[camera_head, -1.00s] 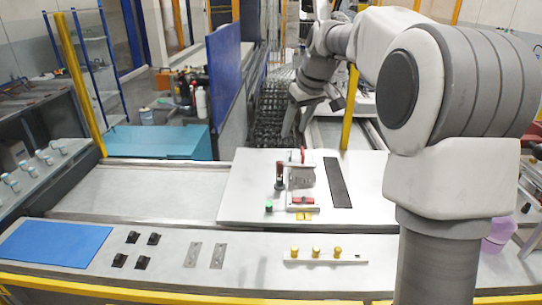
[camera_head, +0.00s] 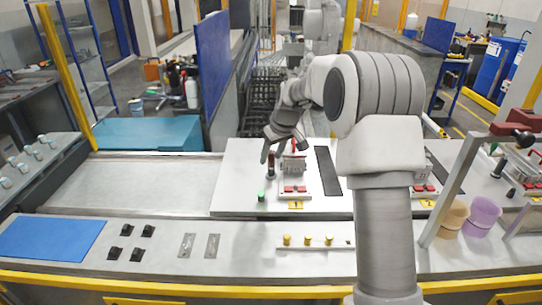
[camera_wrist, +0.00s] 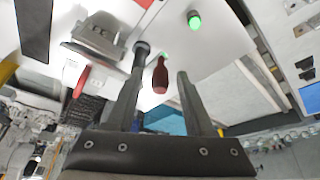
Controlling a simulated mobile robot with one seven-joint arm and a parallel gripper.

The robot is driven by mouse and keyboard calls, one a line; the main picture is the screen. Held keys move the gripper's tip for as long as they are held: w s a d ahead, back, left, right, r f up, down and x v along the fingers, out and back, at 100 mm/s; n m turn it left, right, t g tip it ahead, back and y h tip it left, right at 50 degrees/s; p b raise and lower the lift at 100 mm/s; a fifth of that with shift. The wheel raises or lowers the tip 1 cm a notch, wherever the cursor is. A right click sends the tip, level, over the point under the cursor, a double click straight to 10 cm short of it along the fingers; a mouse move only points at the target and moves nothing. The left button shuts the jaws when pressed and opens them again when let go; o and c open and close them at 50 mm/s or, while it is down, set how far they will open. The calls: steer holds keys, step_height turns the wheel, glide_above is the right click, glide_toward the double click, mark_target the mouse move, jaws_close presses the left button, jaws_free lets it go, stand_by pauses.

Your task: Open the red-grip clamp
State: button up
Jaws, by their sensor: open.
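The clamp's red grip (camera_wrist: 160,78) shows in the wrist view as a dark red handle, between my two fingers in the picture. I cannot tell whether either finger touches it. In the head view the red grip (camera_head: 257,182) stands on the pale panel, left of a grey fixture (camera_head: 293,163) with red parts. My gripper (camera_head: 272,153) is open just above and beside it, fingers pointing down; it also shows in the wrist view (camera_wrist: 162,62). A dark round-ended post appears by the left fingertip. The clamp's base is partly hidden.
A green button (camera_head: 261,196) sits just in front of the grip. A black strip (camera_head: 328,171) lies right of the fixture. The front ledge carries yellow knobs (camera_head: 307,240), black blocks and a blue mat (camera_head: 42,239). Purple and tan bins stand at right. The left panel (camera_head: 150,180) is clear.

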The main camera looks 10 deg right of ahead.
steer(key=shift+w+a+f, duration=0.1)
steer(key=shift+w+f, duration=0.05)
steer(key=shift+f, duration=0.4)
jaws_close()
stand_by(1.1)
